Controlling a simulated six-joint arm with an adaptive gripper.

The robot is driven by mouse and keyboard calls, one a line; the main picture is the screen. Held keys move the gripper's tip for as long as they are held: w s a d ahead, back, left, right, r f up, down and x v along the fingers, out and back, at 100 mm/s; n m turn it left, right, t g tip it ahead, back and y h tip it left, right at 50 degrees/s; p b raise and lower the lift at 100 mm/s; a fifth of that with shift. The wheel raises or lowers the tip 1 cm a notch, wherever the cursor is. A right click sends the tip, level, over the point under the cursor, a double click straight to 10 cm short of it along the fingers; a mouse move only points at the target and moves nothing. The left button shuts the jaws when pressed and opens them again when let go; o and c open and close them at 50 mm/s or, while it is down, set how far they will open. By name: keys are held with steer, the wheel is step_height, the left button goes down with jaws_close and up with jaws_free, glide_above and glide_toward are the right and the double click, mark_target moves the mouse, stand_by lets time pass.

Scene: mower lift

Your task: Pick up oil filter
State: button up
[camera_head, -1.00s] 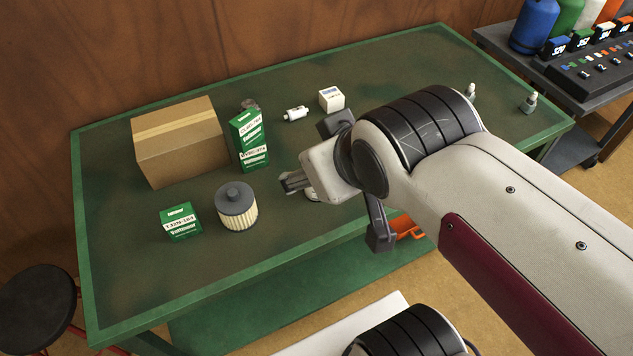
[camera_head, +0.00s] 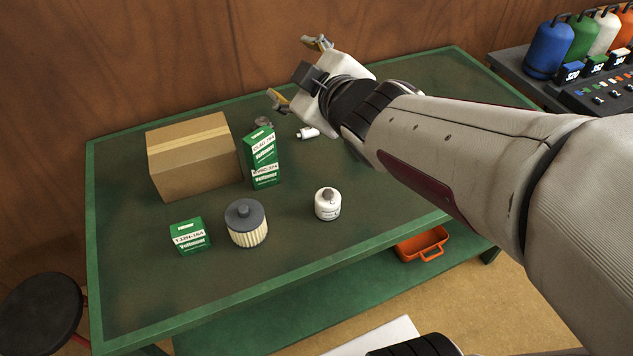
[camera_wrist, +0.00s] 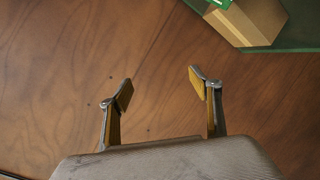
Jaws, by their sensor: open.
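A short white canister (camera_head: 327,205) with a small grey-brown top stands upright on the green table (camera_head: 290,265), near its front. A pleated cream filter (camera_head: 247,224) with a dark grey cap stands to its left. I cannot tell for sure which of the two is the oil filter. A small white cylinder (camera_head: 308,132) lies on its side farther back, partly below my gripper in the picture. My gripper (camera_head: 297,71) is open and empty, raised over the back of the table by the wooden wall. Both fingers also show spread apart in the wrist view (camera_wrist: 161,87).
A cardboard box (camera_head: 190,157) stands at the back left, beside a tall green box (camera_head: 262,158). A small green box (camera_head: 190,236) sits at the front left. The wooden wall (camera_head: 160,60) is close behind the table. My arm hides the table's right part.

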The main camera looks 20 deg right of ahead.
steer(key=w+f+n+y, duration=0.3)
steer(key=w+f+n, duration=0.1)
steer(key=w+f, duration=0.15)
steer(key=m+g+y, duration=0.1)
steer(key=y, duration=0.5)
glide_above(339, 209)
steer(key=a+r+x, duration=0.1)
steer(key=x, duration=0.3)
step_height(339, 209, down, 21)
steer(key=shift+f, duration=0.2)
steer(key=s+d+f+m+t, duration=0.1)
steer(key=s+f+m, duration=0.1)
steer(key=s+f, duration=0.1)
steer(key=s+d+f+m+h, duration=0.1)
steer(key=s+d+f+m, duration=0.1)
steer(key=s+f+m, duration=0.1)
steer(key=s+d+f+m+t+h, duration=0.1)
steer(key=s+d+f+m, duration=0.1)
steer(key=f, duration=0.3)
steer(key=shift+s+d+m+t, duration=0.25)
steer(key=shift+s+m+t, duration=0.05)
steer(key=shift+s, duration=0.3)
steer(key=shift+w, duration=0.1)
steer(key=shift+x, duration=1.25)
steer(key=shift+a+f, duration=0.1)
